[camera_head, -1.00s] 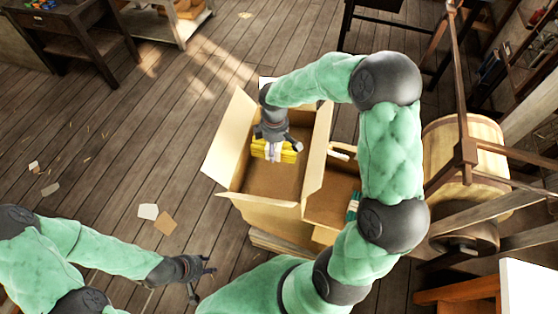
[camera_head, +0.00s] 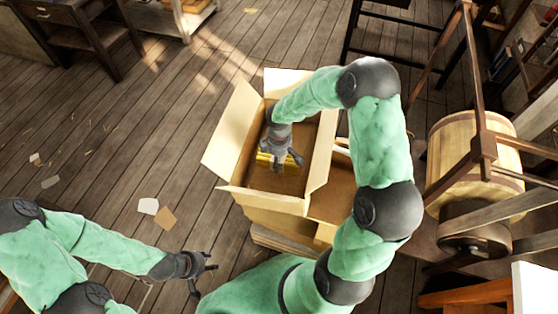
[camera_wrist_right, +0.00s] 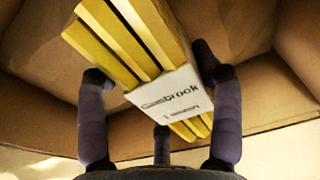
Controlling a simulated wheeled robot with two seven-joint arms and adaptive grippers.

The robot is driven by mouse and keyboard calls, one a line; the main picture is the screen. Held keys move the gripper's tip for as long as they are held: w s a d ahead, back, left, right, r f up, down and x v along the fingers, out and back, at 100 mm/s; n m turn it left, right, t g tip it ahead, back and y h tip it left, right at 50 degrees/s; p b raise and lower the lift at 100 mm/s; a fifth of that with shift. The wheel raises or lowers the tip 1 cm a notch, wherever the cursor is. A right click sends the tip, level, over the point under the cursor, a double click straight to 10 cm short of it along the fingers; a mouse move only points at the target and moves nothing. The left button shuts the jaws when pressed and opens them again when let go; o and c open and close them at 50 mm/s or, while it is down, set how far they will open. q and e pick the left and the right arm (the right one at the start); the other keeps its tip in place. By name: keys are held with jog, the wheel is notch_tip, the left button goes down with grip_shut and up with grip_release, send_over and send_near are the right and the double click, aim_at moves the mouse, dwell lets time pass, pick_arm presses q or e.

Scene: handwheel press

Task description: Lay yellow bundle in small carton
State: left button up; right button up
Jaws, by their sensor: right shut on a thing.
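The yellow bundle (camera_wrist_right: 135,45) is a set of yellow sticks with a white printed band (camera_wrist_right: 172,98) around its middle. My right gripper (camera_wrist_right: 160,90) is shut on it, with dark fingers on both sides of the band. In the head view the bundle (camera_head: 262,160) shows partly, below my right gripper (camera_head: 280,160). Both are inside the open small carton (camera_head: 230,140), whose flaps stand outward. Whether the bundle touches the carton floor I cannot tell. My left gripper (camera_head: 200,268) is empty, its fingers apart, low at the left over the floor.
A second brown box (camera_head: 332,195) stands right of the carton, partly behind my right arm. A wooden barrel (camera_head: 468,140) and press frame (camera_head: 482,145) stand further right. Paper scraps (camera_head: 165,218) lie on the open floor at left.

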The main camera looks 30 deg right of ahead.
jog(key=shift+f, duration=0.25)
jog(key=shift+f+b, duration=0.35)
jog(key=shift+f, duration=0.15)
jog(key=shift+f, duration=0.1)
jog(key=o, duration=1.3)
jog(key=shift+r+p, duration=0.4)
jog(key=shift+r, duration=0.2)
notch_tip(320, 180, up, 12)
jog(key=p, duration=0.3)
